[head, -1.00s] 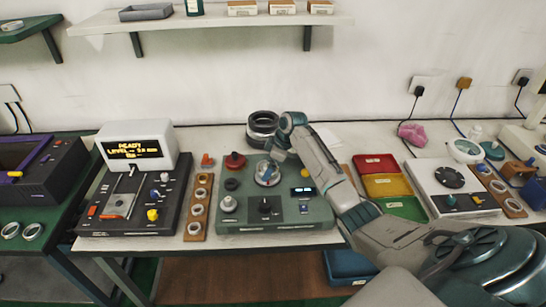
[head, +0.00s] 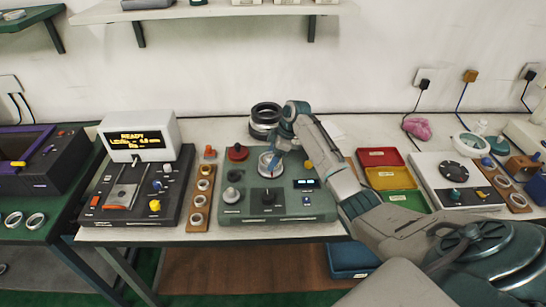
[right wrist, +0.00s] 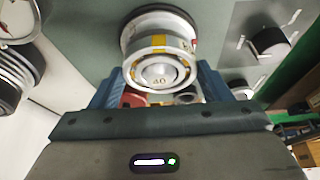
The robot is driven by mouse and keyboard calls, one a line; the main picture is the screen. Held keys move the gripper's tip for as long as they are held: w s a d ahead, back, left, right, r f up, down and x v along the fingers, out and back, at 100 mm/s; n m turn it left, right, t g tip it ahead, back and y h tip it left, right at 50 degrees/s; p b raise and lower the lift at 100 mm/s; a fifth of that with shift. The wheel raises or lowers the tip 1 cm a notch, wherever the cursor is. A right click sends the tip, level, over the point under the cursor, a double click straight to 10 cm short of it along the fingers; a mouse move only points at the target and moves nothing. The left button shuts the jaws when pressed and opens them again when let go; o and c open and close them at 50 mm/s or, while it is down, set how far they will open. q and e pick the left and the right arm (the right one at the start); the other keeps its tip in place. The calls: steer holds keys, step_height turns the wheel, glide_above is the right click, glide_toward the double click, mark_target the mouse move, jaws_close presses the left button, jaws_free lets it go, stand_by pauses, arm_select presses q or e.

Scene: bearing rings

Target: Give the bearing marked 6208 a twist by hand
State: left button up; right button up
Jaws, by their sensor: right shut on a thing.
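A pale metal bearing ring (head: 264,162) sits on the green test device (head: 240,210) in the head view. My right gripper (head: 272,165) reaches down over it from the right. In the right wrist view the bearing (right wrist: 160,44) shows a light ring with yellow and red marks and a hub reading "40". I cannot read 6208 on it. My right gripper's blue fingers (right wrist: 157,88) stand on either side of the ring, shut on it. My left gripper is in neither view.
Left are a wooden strip with several rings (head: 193,217) and a black device (head: 120,215) whose display (head: 140,140) reads READY. Stacked dark rings (head: 265,113) stand behind. Red, yellow and green trays (head: 390,178) and a white device (head: 460,185) are to the right.

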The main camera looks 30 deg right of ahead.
stand_by(0.4)
steer(key=shift+n+g+b, duration=0.4)
steer(key=shift+n+b, duration=0.15)
steer(key=shift+n, duration=0.55)
steer(key=shift+f, duration=0.1)
steer(key=shift+w+n+g+b, duration=0.1)
steer(key=shift+n+g+b, duration=0.3)
steer(key=shift+n+b, duration=0.4)
steer(key=shift+n+y, duration=0.3)
steer(key=shift+d+n+g+b, duration=0.1)
steer(key=shift+n+g+b, duration=0.4)
steer(key=shift+n, duration=0.4)
steer(key=shift+n+b, duration=0.3)
